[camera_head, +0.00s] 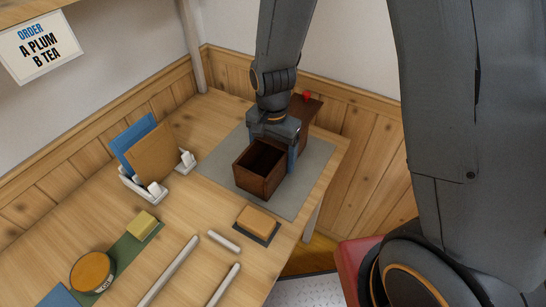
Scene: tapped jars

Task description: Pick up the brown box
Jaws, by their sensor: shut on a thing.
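The brown box (258,182) is dark wood with an open top and a dark inside. It is at the near part of the grey mat (222,160) on the table. My gripper (272,146) comes down from above at the box's far side and is shut on it. One bluish finger shows at the box's right side; the other finger is largely hidden. I cannot tell whether the box's base touches the mat.
A dark brown piece with a red knob (306,97) stands behind my gripper. A white rack (150,190) holds blue and brown boards. An orange-topped block (258,221), white bars (224,242), a yellow block (142,224) and a round orange-lidded jar (92,272) lie nearer.

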